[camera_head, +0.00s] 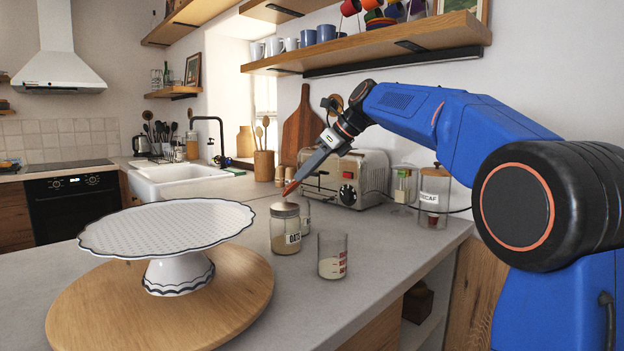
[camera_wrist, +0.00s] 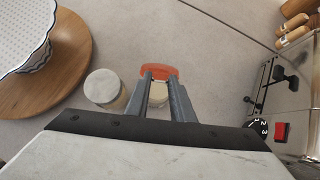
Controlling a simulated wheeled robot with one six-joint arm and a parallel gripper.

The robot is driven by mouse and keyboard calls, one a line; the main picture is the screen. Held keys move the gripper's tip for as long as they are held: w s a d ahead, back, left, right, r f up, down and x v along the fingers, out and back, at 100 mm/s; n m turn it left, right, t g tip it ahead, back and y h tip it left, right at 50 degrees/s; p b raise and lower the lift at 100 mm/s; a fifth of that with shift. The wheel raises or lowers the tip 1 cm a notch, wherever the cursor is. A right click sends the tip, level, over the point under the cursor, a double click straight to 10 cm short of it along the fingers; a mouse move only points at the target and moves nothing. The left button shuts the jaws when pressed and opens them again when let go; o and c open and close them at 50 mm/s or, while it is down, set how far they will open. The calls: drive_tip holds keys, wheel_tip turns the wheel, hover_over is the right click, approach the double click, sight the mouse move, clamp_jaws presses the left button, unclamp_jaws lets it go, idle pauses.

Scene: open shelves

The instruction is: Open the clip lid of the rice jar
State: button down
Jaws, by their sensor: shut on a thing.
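My gripper (camera_head: 292,188) reaches down from the right, its tips just above and behind the labelled OATS jar (camera_head: 286,230). It is shut on a small orange piece, seen in the wrist view (camera_wrist: 158,71), which looks like part of a jar's clip lid or seal. A clear jar (camera_head: 305,214) stands behind the OATS jar, mostly hidden by it; its label cannot be read. In the wrist view, a jar with pale contents (camera_wrist: 158,95) shows between the fingers, just below the orange piece. I take it for the rice jar.
A white cake stand (camera_head: 180,275) on a round wooden board (camera_head: 80,315) fills the left. A glass with red marks (camera_head: 332,256) stands in front of the jars. A toaster (camera_head: 347,180) and a DECAF jar (camera_head: 434,198) are behind. A shelf (camera_head: 390,42) hangs above.

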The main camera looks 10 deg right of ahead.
drive_tip(key=shift+w+a+r+g+h, duration=0.4)
drive_tip(key=shift+a+r+h, duration=0.05)
drive_tip(key=shift+a+h, duration=0.2)
drive_tip(key=shift+w+a+r, duration=0.25)
drive_tip(key=shift+a+r, duration=0.05)
drive_tip(key=shift+a, duration=0.15)
drive_tip(key=shift+w+a+r, duration=0.25)
drive_tip(key=shift+w+a, duration=0.15)
drive_tip(key=shift+a, duration=0.25)
drive_tip(key=shift+w+a+r, duration=0.2)
drive_tip(key=shift+w+a, duration=0.15)
drive_tip(key=shift+a, duration=0.3)
drive_tip(key=c, duration=1.6)
unclamp_jaws()
drive_tip(key=v, duration=1.7)
drive_tip(key=shift+d+r, duration=0.15)
